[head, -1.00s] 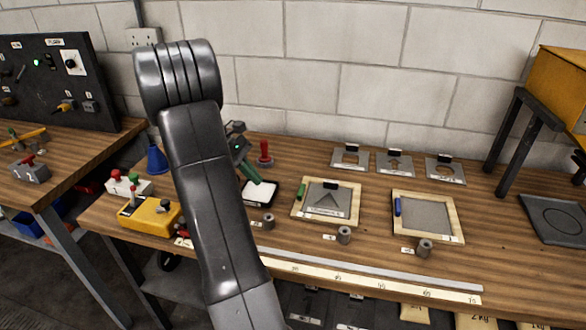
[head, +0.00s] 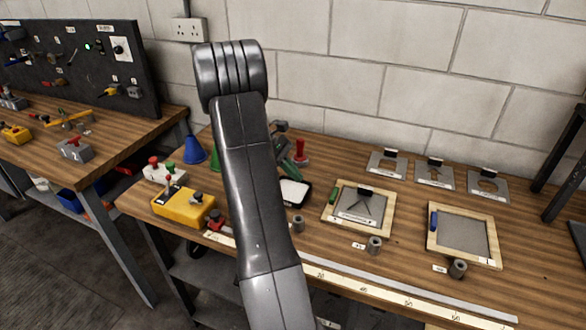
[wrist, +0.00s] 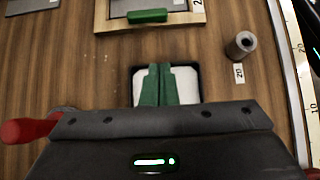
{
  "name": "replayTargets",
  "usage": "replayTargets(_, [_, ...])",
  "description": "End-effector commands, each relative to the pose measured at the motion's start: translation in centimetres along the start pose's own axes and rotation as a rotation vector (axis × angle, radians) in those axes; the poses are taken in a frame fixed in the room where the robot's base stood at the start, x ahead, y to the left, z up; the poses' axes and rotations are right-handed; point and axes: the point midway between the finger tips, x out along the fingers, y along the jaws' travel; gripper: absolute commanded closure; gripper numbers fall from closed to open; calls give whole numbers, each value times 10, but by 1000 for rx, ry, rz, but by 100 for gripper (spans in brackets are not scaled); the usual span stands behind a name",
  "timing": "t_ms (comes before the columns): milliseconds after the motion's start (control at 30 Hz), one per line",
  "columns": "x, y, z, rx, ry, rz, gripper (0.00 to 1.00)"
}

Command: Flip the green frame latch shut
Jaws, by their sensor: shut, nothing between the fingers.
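The green latch (head: 333,194) sits on the left edge of a wooden frame (head: 387,213) that holds a grey screen with a dark triangular mark. In the wrist view the latch (wrist: 147,16) lies along the near rail of the frame (wrist: 118,25), at the top of the picture. I cannot tell whether the latch is shut. My gripper has green fingers (wrist: 154,80), closed together and empty, over a white pad in a black tray (wrist: 184,82). The fingers are apart from the latch. In the head view my gripper (head: 292,166) is partly hidden behind my arm.
A second wooden frame with a blue latch (head: 433,220) stands to the right. Grey cylinders (head: 374,245) line the front, near a ruler strip (head: 400,296). A yellow box (head: 183,204) is at the left.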

Motion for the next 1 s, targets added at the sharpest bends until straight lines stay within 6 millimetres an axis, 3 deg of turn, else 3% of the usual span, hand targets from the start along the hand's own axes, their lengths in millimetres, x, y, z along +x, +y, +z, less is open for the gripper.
replayTargets(200, [48, -1, 2, -1, -3, -5, 100])
replayTargets(400, [74, -1, 18, 2, 1, -3, 100])
replayTargets(600, [85, 0, 28, 1, 1, -1, 100])
replayTargets(1000, [87, -1, 28, -5, 0, 5, 100])
